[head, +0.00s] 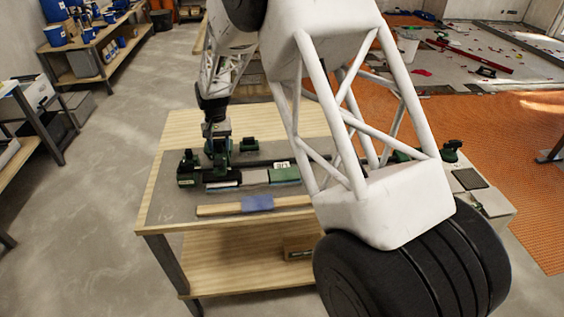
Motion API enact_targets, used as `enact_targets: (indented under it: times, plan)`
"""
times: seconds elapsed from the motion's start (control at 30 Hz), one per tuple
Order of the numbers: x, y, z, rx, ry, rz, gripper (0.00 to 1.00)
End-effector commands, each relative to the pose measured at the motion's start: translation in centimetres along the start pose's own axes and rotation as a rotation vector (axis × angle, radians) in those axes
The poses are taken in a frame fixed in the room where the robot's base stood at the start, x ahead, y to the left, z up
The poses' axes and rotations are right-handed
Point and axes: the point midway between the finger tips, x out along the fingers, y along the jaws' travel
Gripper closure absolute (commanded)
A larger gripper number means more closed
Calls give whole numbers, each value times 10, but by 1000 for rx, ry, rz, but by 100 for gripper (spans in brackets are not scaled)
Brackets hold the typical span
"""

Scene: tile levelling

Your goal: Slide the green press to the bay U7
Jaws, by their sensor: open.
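Several dark green parts sit along a dark rail on the workbench in the head view, and I cannot tell for certain which is the green press. One green block (187,168) stands at the rail's left end, and another green piece (249,144) stands behind the rail. My gripper (218,152) points down over the left part of the rail, close to green parts, and is open. Whether it touches them cannot be told. A white label (282,164) with dark characters stands by the rail, too small to read surely as U7. My arm hides the rail's middle right.
Shelves with blue buckets (58,36) stand far left.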

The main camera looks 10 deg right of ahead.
Motion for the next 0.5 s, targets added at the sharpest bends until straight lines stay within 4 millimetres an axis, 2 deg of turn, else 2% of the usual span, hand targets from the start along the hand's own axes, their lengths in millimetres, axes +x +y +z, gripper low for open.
enact_targets:
  times: [0.5]
  plan:
    - [-28, 0, 5, 0, 1, 0, 53]
